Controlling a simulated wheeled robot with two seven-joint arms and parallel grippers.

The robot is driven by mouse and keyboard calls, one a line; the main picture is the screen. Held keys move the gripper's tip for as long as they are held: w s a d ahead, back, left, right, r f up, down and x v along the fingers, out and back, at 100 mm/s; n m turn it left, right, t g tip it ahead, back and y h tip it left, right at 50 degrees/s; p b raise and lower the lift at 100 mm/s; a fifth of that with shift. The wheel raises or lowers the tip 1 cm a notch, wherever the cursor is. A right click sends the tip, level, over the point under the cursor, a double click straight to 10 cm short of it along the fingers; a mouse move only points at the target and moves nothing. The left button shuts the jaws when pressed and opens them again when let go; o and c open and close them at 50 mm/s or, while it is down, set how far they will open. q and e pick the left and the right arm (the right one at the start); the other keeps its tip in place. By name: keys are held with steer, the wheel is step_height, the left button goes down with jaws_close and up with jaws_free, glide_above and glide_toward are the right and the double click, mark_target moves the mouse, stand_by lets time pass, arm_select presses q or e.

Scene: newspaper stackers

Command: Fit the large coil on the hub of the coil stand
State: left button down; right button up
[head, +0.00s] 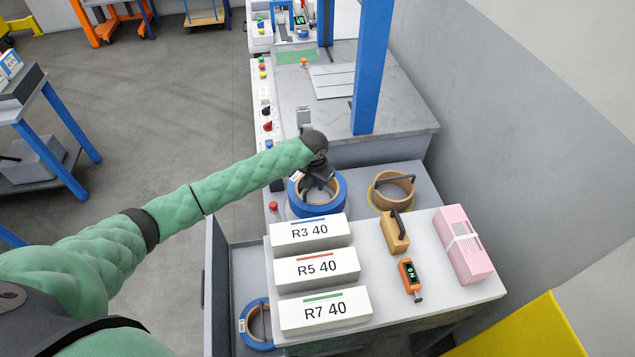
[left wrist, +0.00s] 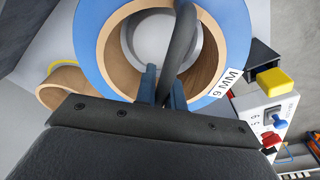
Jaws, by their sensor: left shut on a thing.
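The large blue coil (head: 342,196) has a brown core and a dark bar handle across it; it lies flat at the grey stand surface behind the white boxes. My left gripper (head: 318,182) is over it, shut on the handle (left wrist: 181,50). In the left wrist view the blue coil (left wrist: 90,30) shows a white label, and the fingers (left wrist: 161,88) close on the handle. A round grey part, probably the hub (left wrist: 190,55), shows inside the core. I cannot tell whether the coil is seated on it or held just above. My right gripper is not in view.
A smaller brown coil with a yellow edge (head: 393,203) stands to the right. White boxes (head: 315,268), a tan block (head: 391,240), an orange device (head: 409,275) and a pink pack (head: 462,240) lie nearer. Another blue coil (head: 247,325) lies lower left. A blue post (head: 370,65) rises behind.

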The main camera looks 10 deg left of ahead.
arm_select(q)
steer(key=shift+a+f+b, duration=0.15)
steer(key=shift+f+b, duration=0.55)
steer(key=shift+f, duration=0.95)
stand_by(0.7)
